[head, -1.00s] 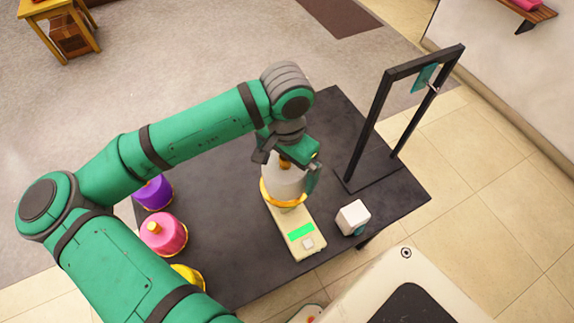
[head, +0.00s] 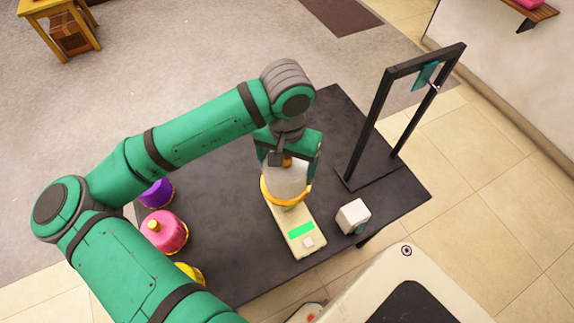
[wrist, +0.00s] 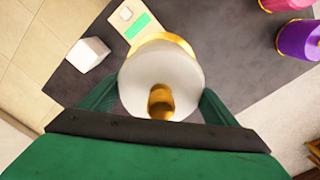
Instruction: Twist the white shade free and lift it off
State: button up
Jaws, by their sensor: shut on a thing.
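The white shade (head: 285,181) has a gold rim at its lower edge and a gold knob on top. It sits over the far end of a cream base (head: 297,230) with a green strip and a small pale button. My gripper (head: 288,165) is over the shade from above, its fingers shut on the shade's sides. In the wrist view the shade (wrist: 150,78) lies between the two green fingers, its gold knob (wrist: 160,101) near the palm. Whether the shade still touches the base is hidden.
Purple (head: 156,192), pink (head: 164,231) and yellow (head: 188,272) shades stand at the left of the dark table (head: 240,260), partly behind my arm. A white cube (head: 352,216) is right of the base. A black frame (head: 375,125) with a teal piece stands at the right.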

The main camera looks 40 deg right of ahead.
aim_at(287, 160)
jog(key=n, duration=0.3)
jog(key=shift+n, duration=0.4)
jog(key=shift+s, duration=0.1)
jog(key=shift+n, duration=1.7)
jog(key=shift+r, duration=0.2)
jog(key=shift+r, duration=0.65)
jog(key=shift+r, duration=1)
jog(key=shift+r, duration=3.65)
